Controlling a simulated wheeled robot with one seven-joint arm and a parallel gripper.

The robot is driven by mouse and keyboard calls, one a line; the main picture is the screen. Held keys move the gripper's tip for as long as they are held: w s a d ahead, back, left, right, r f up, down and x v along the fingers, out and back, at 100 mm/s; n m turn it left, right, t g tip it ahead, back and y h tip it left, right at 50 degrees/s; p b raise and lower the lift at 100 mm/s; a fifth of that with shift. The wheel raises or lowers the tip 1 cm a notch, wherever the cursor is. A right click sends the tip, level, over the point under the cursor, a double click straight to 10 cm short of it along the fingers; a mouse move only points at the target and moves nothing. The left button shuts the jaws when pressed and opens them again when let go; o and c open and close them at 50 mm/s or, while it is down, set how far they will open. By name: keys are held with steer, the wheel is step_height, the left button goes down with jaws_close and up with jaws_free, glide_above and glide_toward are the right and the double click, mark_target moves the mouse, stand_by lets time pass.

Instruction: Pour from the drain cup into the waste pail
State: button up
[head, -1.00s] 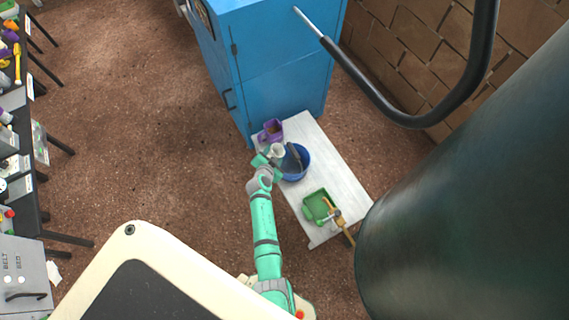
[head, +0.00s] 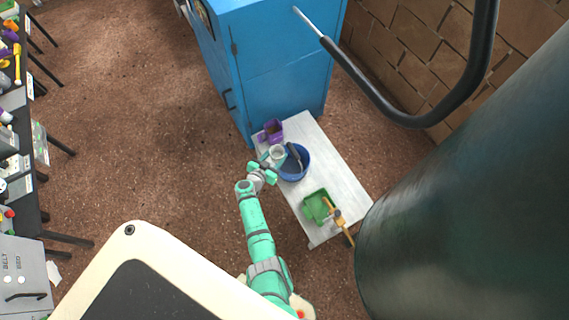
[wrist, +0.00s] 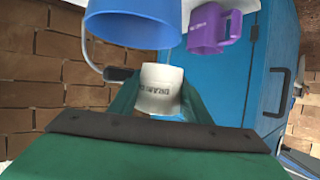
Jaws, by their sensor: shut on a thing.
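The white drain cup (head: 277,152) is held by my gripper (head: 269,164), which is shut on it. In the wrist view the cup (wrist: 160,88) sits between the green fingers (wrist: 158,108), and its dark lettering appears upside down. In the head view its open mouth faces the camera, and it looks close to upright. Its contents cannot be made out. The blue pail (head: 301,173), likely the waste pail, stands on the white table just right of the cup. It also shows at the top of the wrist view (wrist: 135,28). A dark handle lies across it.
A purple mug (head: 272,131) stands behind the cup on the white table (head: 327,160). A green tub (head: 316,206) with a yellow-handled tool (head: 340,222) is at the near end. A blue cabinet (head: 275,70) rises behind the table.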

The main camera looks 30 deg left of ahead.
mark_target(281, 147)
stand_by(0.4)
steer(key=shift+r, duration=1.9)
